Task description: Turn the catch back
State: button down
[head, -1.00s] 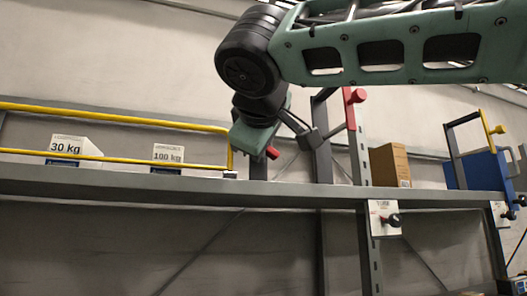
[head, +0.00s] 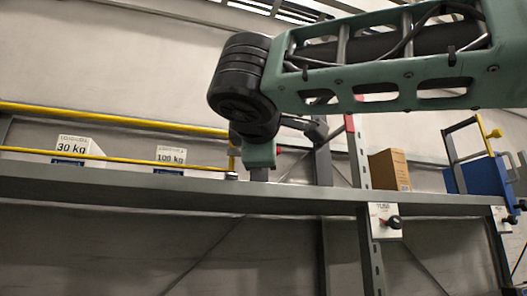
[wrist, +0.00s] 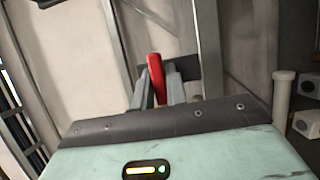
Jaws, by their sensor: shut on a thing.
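A red catch handle (head: 349,123) stands by the grey upright at the middle right of the head view, partly hidden behind my arm. In the wrist view the red handle (wrist: 156,70) stands between my two grey fingers, slightly tilted. My gripper (head: 338,129) is shut on it, with its fingers on either side of the bar. In the wrist view my gripper (wrist: 158,92) shows its dark palm edge and the fingers reaching away. The upper end of the handle is hidden in the head view.
A long grey shelf beam (head: 120,190) runs below. A yellow rail (head: 120,118) and 30 kg (head: 72,147) and 100 kg (head: 170,156) signs are at left. A cardboard box (head: 388,170), a blue panel (head: 480,174) and a yellow handle (head: 487,135) are at right. A black-knobbed plate (head: 380,230) hangs below.

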dwell(0.3)
jog(key=c, duration=1.4)
grip_release()
jog(key=shift+c, duration=0.2)
jog(key=shift+s, duration=0.1)
jog(key=s+a+b, duration=0.2)
jog(key=s+b, duration=0.2)
jog(key=s, duration=1.3)
jog(key=shift+f, duration=0.2)
jog(key=w+f+n+g, duration=0.1)
jog(key=w+f+g, duration=0.15)
jog(key=f, duration=0.85)
jog(key=w+d+f+g+y, duration=0.1)
jog(key=f+g, duration=0.3)
jog(key=f, duration=0.7)
jog(key=w+f+n+g, duration=0.1)
jog(key=f+g, duration=0.2)
jog(key=f, duration=0.9)
jog(key=s+d+f+m+g, duration=0.2)
jog(key=s+d+f+m, duration=0.1)
jog(key=f, duration=0.5)
jog(key=s+d+f+m+g+y, duration=0.1)
jog(key=s+d+f+m+g, duration=0.2)
jog(key=d+f, duration=0.3)
jog(key=s+d+f+m+g, duration=0.3)
jog(key=s+d+f+m, duration=0.1)
jog(key=f, duration=0.6)
jog(key=shift+s+d+f+m, duration=0.15)
jog(key=shift+s+d+m, duration=0.05)
jog(key=shift+s+m, duration=0.4)
